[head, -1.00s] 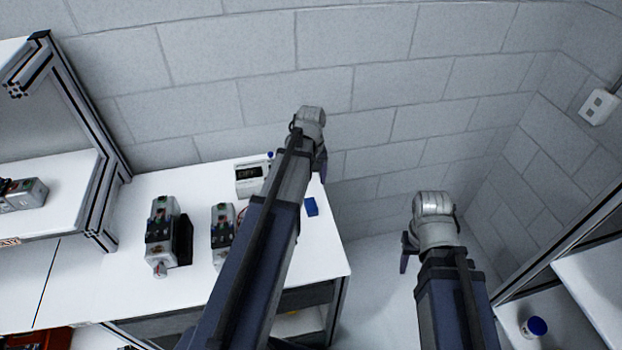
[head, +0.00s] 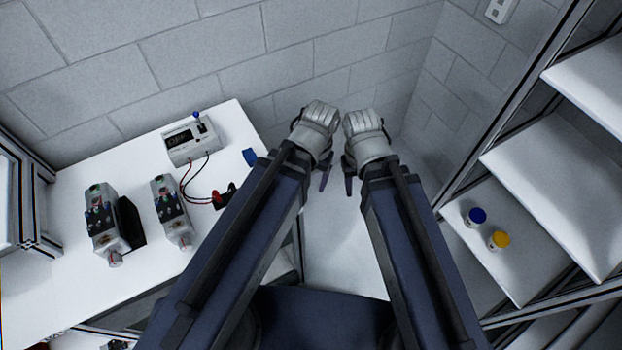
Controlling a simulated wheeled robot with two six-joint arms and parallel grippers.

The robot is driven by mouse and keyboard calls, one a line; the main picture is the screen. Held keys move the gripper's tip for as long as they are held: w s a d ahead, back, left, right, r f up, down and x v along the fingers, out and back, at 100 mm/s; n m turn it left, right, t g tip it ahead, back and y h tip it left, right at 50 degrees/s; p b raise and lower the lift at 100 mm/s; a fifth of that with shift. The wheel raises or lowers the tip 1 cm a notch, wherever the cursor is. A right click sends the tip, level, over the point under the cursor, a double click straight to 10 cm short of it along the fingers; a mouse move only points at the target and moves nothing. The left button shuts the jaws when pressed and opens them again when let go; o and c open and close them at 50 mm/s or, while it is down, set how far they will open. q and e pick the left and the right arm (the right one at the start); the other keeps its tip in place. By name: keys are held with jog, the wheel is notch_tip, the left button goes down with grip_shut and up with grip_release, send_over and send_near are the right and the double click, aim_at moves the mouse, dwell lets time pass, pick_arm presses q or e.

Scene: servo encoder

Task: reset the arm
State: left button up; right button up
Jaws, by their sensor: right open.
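My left gripper (head: 325,180) is at the end of the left arm, just right of the white table's far right corner. Its finger points down, and most of the jaw is hidden by the wrist, so its opening does not show. My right gripper (head: 348,184) is beside it, close but apart, over the pale floor. It is open, with no object seen in it. Both arms reach forward nearly parallel from the bottom of the head view.
The white table (head: 70,290) at left holds two grey servo units (head: 103,222) (head: 171,212), a meter (head: 191,140) with red and black leads, and a blue block (head: 250,157). Shelves at right hold a blue-capped jar (head: 476,217) and a yellow-capped jar (head: 500,240).

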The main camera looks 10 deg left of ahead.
pick_arm(q)
jog(key=shift+s+d, duration=0.3)
jog(key=shift+s, duration=0.05)
